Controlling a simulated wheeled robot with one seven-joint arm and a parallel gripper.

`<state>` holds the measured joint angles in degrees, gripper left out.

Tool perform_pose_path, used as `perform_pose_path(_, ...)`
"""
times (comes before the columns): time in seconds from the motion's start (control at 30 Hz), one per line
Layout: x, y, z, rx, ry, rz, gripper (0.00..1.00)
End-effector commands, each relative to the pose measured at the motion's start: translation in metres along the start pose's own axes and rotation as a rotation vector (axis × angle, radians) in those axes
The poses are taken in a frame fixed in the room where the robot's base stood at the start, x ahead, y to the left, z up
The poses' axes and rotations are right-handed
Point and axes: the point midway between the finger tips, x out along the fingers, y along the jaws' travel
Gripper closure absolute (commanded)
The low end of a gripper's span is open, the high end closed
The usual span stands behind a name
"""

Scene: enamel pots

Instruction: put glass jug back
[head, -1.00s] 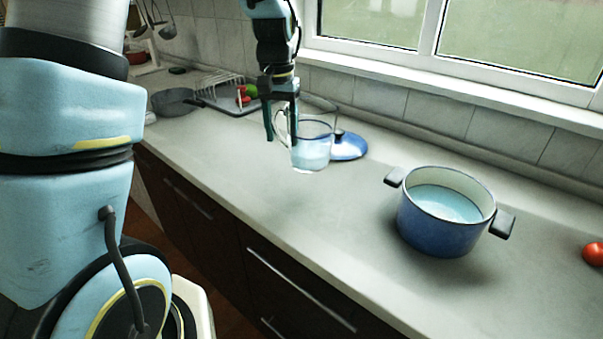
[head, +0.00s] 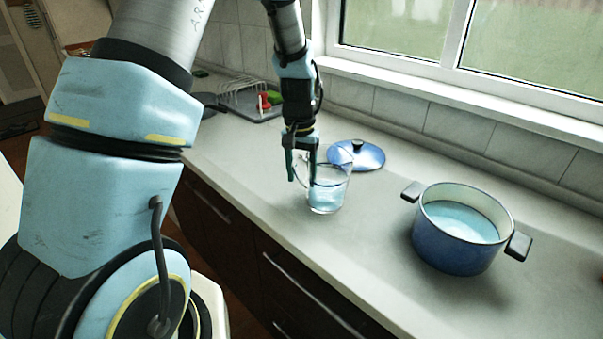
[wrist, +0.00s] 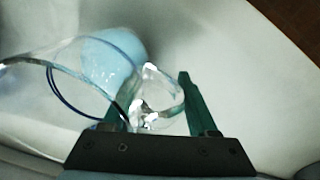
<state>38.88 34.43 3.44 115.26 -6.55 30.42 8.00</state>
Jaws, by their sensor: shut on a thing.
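The glass jug (head: 328,192) is clear with bluish liquid in its lower part. It is upright at the counter, left of the blue pot; I cannot tell if its base touches the surface. My gripper (head: 302,180) is at the jug's left side, shut on its handle. In the wrist view the jug (wrist: 95,68) lies up and left of my gripper (wrist: 155,105), with the handle between the green fingers. The blue enamel pot (head: 455,252) holds light blue liquid and stands uncovered to the right.
The blue lid (head: 367,156) lies on the counter behind the jug. A dish rack (head: 240,95) with red and green items stands at the back left. The counter (head: 330,250) is clear in front of the jug and between it and the pot.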

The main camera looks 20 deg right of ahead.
Motion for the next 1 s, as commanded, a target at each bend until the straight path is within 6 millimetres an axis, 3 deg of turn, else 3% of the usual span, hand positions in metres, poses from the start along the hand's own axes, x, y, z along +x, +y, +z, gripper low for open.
perform_pose_path(0.1,0.003,0.000,-0.001,0.000,0.001,0.000,1.00)
perform_pose_path(0.13,0.004,0.000,0.000,0.000,0.000,0.000,0.40)
perform_pose_path(0.4,0.003,0.000,0.000,0.000,0.000,0.000,0.11)
perform_pose_path(0.77,-0.006,0.000,-0.001,0.001,0.002,0.000,0.11)
perform_pose_path(1.0,-0.050,0.000,-0.002,0.000,0.007,0.001,0.11)
